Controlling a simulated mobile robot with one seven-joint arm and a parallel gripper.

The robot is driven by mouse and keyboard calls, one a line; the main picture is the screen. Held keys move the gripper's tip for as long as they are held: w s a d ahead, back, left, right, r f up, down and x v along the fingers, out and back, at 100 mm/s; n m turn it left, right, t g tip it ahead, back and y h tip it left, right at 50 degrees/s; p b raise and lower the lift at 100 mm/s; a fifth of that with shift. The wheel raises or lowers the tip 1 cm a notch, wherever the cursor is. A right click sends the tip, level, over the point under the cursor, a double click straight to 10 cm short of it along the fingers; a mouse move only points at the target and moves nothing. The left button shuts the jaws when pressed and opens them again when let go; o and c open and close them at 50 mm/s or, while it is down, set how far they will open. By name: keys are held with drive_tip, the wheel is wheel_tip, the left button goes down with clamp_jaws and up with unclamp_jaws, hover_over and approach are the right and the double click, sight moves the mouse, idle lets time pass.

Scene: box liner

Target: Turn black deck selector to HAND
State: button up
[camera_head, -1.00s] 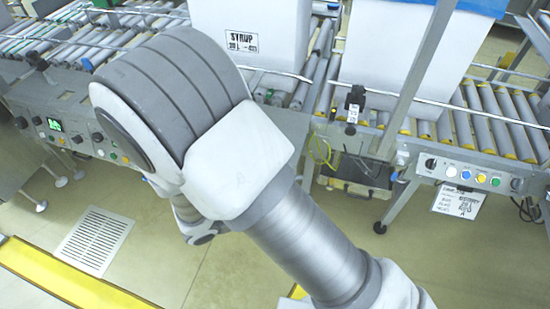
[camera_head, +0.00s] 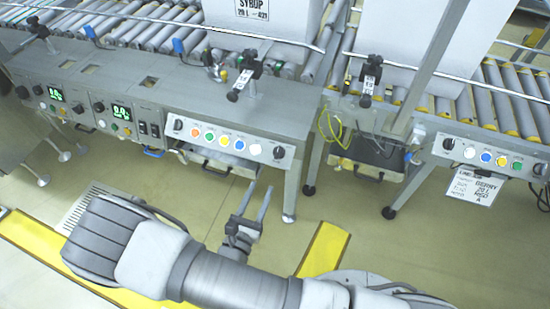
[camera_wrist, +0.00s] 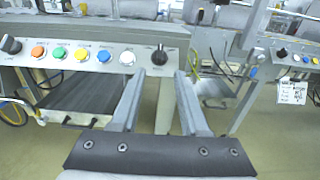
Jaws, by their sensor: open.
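My gripper (camera_head: 260,187) is open and empty, held in front of and below the middle grey control panel (camera_head: 225,138). In the wrist view its two fingers (camera_wrist: 160,73) point at the panel, and the right-hand black knob (camera_wrist: 160,55) shows just above the gap between the fingertips, apart from them. That knob (camera_head: 279,152) is at the panel's right end in the head view. Another black knob (camera_head: 178,125) is at its left end, also in the wrist view (camera_wrist: 11,45). Coloured buttons lie between them. The knob labels are too small to read, so I cannot tell which is the deck selector.
A right-hand panel (camera_head: 490,157) also carries black knobs and buttons. A hanging paper sign (camera_head: 470,186) is below it. A conveyor leg (camera_head: 292,190) stands right of my gripper. Yellow wires (camera_head: 330,128) hang in the gap. Open floor lies in front.

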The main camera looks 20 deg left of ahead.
sight(277, 152)
drive_tip(key=w, duration=0.4)
drive_tip(key=w+b, duration=0.1)
drive_tip(key=w, duration=0.3)
drive_tip(key=w+d+b, duration=0.1)
drive_tip(key=w, duration=0.3)
drive_tip(key=shift+w, duration=0.15)
clamp_jaws()
